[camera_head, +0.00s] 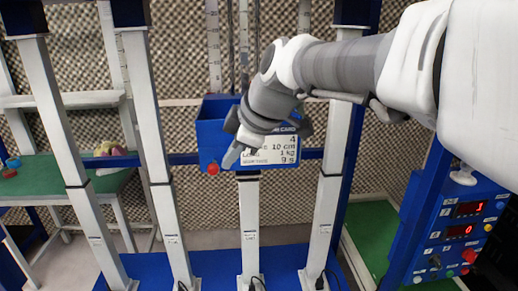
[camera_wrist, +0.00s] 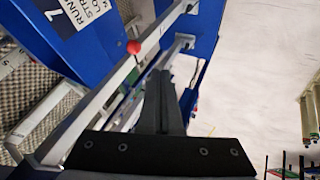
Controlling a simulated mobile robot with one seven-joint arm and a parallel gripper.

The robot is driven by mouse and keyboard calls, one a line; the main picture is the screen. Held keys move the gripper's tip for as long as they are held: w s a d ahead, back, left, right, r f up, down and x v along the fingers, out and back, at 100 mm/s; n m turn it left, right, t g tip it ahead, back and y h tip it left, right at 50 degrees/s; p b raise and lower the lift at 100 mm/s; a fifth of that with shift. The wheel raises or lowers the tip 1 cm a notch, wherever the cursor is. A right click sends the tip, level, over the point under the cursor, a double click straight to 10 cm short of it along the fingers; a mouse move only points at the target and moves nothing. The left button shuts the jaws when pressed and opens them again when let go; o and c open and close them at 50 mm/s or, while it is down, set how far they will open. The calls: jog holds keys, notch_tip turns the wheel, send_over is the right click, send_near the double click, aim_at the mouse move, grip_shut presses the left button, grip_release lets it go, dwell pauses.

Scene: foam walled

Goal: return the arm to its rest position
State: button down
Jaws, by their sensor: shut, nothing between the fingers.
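My arm reaches in from the upper right of the head view. My gripper (camera_head: 231,160) points down and to the left, in front of a blue box with a white printed card (camera_head: 284,152). Part of the card is hidden behind my gripper. In the wrist view my gripper (camera_wrist: 166,75) has its two dark fingers together, with nothing between them. A red ball (camera_head: 213,169) sits at the lower front of the blue box, just left of the fingertips. The red ball also shows in the wrist view (camera_wrist: 134,47), apart from the fingers.
Grey posts (camera_head: 155,150) stand on a blue base (camera_head: 210,268). A blue control panel (camera_head: 463,230) with red displays is at the right. A green table (camera_head: 60,182) with small coloured things is at the left. Patterned foam lines the wall (camera_head: 180,60).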

jog(key=s+d+f+m+h, duration=0.2)
jog(key=s+d+f+m, duration=0.2)
jog(key=s+d+m, duration=0.5)
jog(key=s+d+f+m+h+p, duration=0.1)
jog(key=s+d+f+m+h, duration=0.2)
jog(key=s+d+m, duration=0.6)
jog(key=s+d+f, duration=0.1)
jog(key=d+f, duration=0.1)
jog(key=d, duration=0.1)
